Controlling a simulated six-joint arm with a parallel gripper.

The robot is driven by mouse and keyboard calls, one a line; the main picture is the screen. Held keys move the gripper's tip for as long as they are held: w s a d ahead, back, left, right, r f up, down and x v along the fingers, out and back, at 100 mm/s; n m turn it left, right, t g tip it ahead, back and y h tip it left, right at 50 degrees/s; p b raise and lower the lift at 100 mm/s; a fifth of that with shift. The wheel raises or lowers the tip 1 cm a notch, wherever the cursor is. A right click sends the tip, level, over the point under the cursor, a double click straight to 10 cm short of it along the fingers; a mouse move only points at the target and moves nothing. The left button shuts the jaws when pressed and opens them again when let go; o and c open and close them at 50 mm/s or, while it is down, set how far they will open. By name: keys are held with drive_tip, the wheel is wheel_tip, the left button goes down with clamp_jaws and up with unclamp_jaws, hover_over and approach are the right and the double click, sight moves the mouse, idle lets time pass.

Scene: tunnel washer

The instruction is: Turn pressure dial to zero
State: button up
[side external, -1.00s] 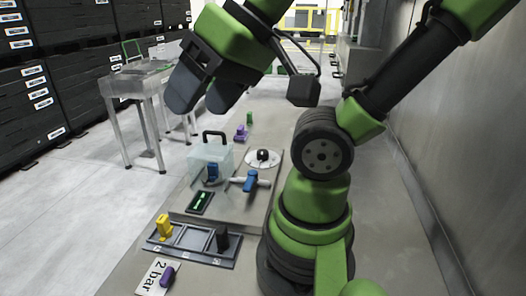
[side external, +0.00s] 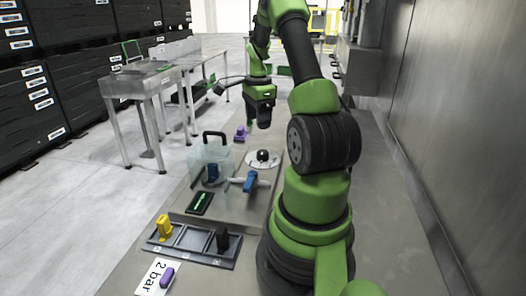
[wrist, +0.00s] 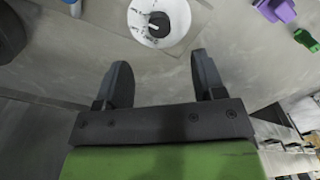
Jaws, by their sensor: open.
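The pressure dial is a round white disc (side external: 250,160) with a black knob (side external: 263,155) on the grey plate. In the wrist view the white dial (wrist: 176,36) shows at the top centre, and its black knob (wrist: 158,24) carries a white pointer line. My gripper (wrist: 160,62) is open and empty, its two dark fingers apart just below the dial in that view. In the side view my gripper (side external: 263,122) hangs above and beyond the dial, apart from it.
A clear box (side external: 215,158) with a black handle and a blue-handled valve (side external: 250,181) stand near the dial. A tray (side external: 181,240) holds yellow and black pieces. Purple pieces (side external: 241,133) and a green piece (wrist: 306,39) stand beyond. A wall (side external: 455,120) runs along the right.

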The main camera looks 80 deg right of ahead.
sight(263, 152)
drive_tip(key=shift+s+d+f+m, duration=0.25)
drive_tip(key=shift+s+f, duration=0.1)
drive_tip(key=shift+f, duration=0.15)
drive_tip(key=shift+s+d+f+m, duration=0.2)
drive_tip(key=shift+s+f, duration=0.1)
drive_tip(key=shift+f, duration=0.15)
wheel_tip(263, 152, down, 9)
drive_tip(key=shift+f, duration=0.2)
